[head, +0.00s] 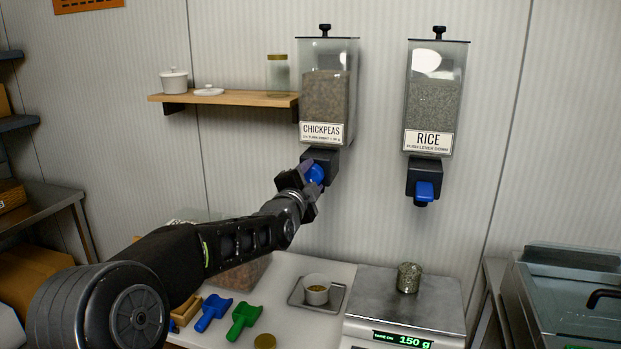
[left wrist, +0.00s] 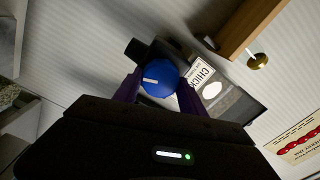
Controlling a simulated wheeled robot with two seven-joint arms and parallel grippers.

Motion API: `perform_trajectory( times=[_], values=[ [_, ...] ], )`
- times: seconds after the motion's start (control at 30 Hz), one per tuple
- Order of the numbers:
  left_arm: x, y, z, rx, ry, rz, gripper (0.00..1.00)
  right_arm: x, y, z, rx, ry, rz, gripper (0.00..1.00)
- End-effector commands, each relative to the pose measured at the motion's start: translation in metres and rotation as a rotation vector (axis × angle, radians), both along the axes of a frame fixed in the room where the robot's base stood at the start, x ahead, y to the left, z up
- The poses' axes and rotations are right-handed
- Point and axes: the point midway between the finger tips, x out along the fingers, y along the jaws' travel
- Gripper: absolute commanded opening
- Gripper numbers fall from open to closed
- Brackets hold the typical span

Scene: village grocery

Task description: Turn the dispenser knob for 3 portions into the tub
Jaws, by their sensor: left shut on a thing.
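The chickpeas dispenser (head: 327,95) hangs on the wall, with a blue knob (head: 315,174) at its black outlet. In the left wrist view the round blue knob (left wrist: 160,78) carries a white mark and sits between my fingers. My left gripper (head: 308,178) is shut on the knob. A white tub (head: 316,289) stands on a small grey tray below the dispenser, with some chickpea-coloured contents at its bottom. My right gripper is not in view.
The rice dispenser (head: 435,98) with a blue lever hangs to the right. A scale (head: 406,306) reading 150 g bears a small jar (head: 408,277). A blue scoop (head: 213,312) and a green scoop (head: 243,319) lie on the counter. A wooden shelf (head: 225,98) is at upper left.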

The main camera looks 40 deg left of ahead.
Motion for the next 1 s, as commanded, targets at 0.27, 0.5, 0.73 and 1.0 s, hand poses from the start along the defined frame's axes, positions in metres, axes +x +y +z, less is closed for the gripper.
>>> perform_trajectory(
  times=[0.27, 0.5, 0.73, 1.0],
  values=[
    [0.0002, -0.0003, -0.0006, 0.213, 0.075, 0.000, 0.08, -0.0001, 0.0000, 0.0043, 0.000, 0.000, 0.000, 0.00],
    [0.0003, -0.0008, -0.0013, 0.322, 0.113, -0.001, 0.08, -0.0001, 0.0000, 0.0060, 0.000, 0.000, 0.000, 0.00],
    [0.0003, -0.0009, -0.0018, 0.357, 0.125, -0.001, 0.08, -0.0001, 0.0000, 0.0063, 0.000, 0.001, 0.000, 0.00],
    [0.0003, -0.0008, -0.0019, 0.358, 0.125, -0.001, 0.08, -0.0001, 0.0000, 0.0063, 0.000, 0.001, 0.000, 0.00]
  ],
)
